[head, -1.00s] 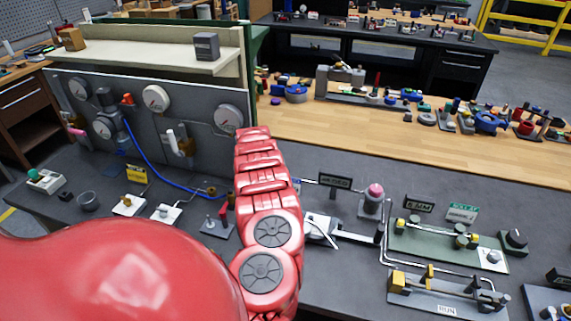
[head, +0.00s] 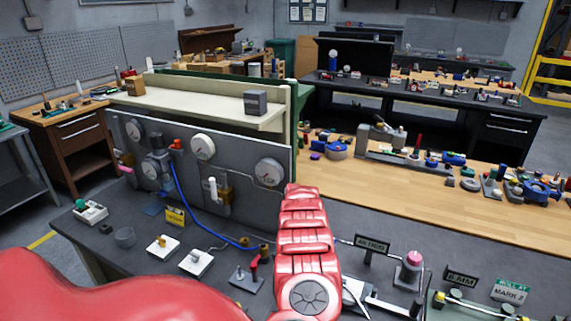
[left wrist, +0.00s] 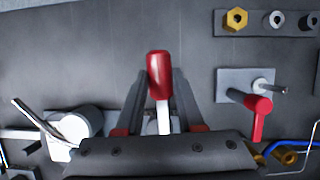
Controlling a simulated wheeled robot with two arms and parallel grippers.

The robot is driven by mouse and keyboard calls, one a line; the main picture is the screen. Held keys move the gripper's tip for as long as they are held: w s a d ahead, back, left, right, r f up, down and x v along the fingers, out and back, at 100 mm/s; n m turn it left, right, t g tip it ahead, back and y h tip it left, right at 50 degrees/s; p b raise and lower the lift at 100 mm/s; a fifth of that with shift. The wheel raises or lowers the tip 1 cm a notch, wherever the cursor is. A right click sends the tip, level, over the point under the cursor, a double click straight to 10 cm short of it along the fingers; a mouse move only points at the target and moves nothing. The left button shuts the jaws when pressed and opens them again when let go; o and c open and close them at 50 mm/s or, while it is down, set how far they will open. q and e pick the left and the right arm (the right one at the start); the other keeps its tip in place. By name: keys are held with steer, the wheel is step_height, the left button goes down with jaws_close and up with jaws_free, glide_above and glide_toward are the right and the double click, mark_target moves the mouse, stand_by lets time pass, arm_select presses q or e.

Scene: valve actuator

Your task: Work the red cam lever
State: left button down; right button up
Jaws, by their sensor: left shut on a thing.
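A lever with a red grip (left wrist: 160,72) and a pale stem stands between the fingers of my left gripper (left wrist: 158,105) in the left wrist view. The gripper is shut on it, with the red grip extending past the fingers. The lever's base is hidden behind the gripper body. In the head view my red left arm covers this spot, so neither the gripper nor the held lever shows. A second, smaller red lever (left wrist: 259,117) sits on a grey plate beside a bolt, apart from the gripper. It also shows in the head view (head: 254,267). My right gripper is out of view.
A round white fitting with a metal handle (left wrist: 73,125) is close beside the gripper. A gauge panel (head: 232,190) with a blue hose (head: 187,208) stands behind the bench. A pink-topped post (head: 412,262) and sign plates are right of my arm.

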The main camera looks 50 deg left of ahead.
arm_select(q)
steer(key=c, duration=0.5)
jaws_free()
steer(key=shift+w+r, duration=0.1)
steer(key=shift+r, duration=0.05)
